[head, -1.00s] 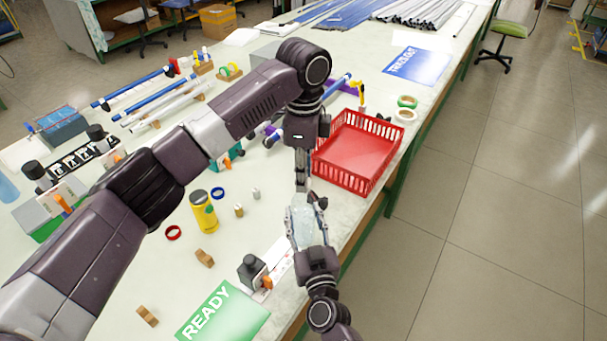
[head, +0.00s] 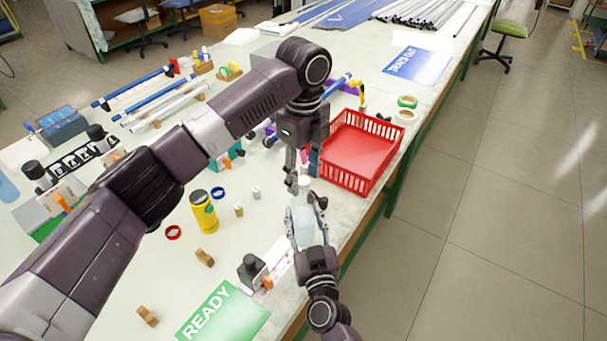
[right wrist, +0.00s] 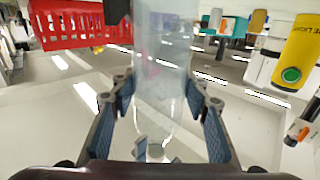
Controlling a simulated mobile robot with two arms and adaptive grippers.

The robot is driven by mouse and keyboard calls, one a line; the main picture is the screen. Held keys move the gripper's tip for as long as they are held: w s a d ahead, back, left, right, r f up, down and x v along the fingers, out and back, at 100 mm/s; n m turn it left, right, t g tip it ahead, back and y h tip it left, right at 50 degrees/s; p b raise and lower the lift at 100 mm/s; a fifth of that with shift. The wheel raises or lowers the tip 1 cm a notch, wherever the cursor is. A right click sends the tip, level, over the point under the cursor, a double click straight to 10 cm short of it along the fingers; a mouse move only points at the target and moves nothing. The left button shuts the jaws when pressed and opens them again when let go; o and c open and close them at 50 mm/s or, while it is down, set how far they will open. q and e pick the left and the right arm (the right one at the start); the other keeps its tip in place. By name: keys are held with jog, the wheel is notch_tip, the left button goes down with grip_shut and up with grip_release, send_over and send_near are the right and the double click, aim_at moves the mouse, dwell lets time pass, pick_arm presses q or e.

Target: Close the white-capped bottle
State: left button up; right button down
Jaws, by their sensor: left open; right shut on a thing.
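A clear, pale bottle (head: 303,222) stands roughly upright in my right gripper (head: 306,208), which is shut around its body by the table's right edge. In the right wrist view the see-through bottle (right wrist: 163,75) runs up between the fingers (right wrist: 160,105). A small whitish top (head: 305,184) shows at the bottle's upper end; I cannot tell how tightly a cap sits there. My left gripper (head: 302,174) points down just above this top, its fingers apart, and it looks empty.
A red basket (head: 345,182) stands close behind, to the right of the left gripper. The floor is right of the table.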

pick_arm(q)
notch_tip(320, 180, up, 12)
dwell(0.4)
pick_arm(e)
jog(key=c, duration=1)
grip_release()
jog(key=s, duration=0.4)
jog(key=s+d, duration=0.1)
jog(key=s, duration=0.3)
jog(key=s+d, duration=0.1)
jog(key=s, duration=0.2)
jog(key=shift+s+d, duration=0.15)
jog(key=shift+s, duration=0.25)
jog(key=shift+r, duration=0.1)
